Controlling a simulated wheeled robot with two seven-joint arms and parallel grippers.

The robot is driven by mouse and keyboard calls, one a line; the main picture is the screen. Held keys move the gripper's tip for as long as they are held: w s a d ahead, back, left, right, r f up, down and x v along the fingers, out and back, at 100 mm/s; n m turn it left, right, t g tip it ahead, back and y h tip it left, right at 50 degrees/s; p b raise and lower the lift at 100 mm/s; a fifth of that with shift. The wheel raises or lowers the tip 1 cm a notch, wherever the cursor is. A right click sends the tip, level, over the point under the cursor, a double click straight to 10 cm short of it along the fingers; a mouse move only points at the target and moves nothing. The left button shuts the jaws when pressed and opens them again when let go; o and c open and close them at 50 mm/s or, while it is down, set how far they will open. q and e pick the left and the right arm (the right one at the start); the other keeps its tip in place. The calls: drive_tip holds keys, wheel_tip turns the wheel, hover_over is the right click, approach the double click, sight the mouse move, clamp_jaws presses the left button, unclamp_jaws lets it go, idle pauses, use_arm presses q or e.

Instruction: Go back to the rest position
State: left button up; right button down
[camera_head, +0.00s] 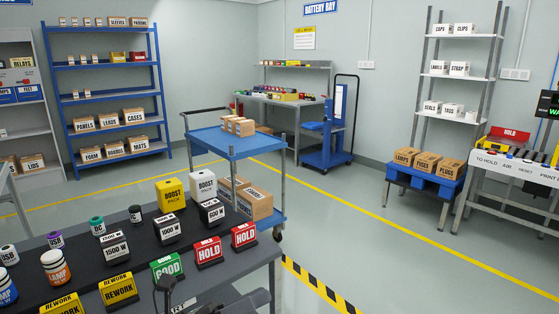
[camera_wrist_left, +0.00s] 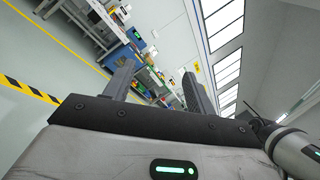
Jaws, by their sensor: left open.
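My left gripper (camera_wrist_left: 158,80) is open in the left wrist view. Its two dark fingers stand apart with nothing between them, and the tilted room shows beyond. My right gripper is in neither view.
Open floor (camera_head: 350,225) lies right, past a striped line (camera_head: 315,284).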

use_arm(q)
drive_tip(key=s+a+f+n+t+y, duration=0.2)
drive_tip(key=a+f+n+t+y, duration=0.3)
drive_tip(key=n, duration=0.8)
drive_tip(key=s+a+f+n+t+y, duration=0.25)
drive_tip(key=f+n+y, duration=0.45)
drive_tip(key=n, duration=0.7)
drive_tip(key=s+a+f+n+g+y, duration=0.2)
drive_tip(key=s+f+n+g+y, duration=0.2)
drive_tip(key=s+f+n, duration=0.6)
drive_tip(key=shift+s+a+f+n+g, duration=0.2)
drive_tip(key=shift+f+n+g, duration=0.25)
drive_tip(key=shift+g, duration=0.2)
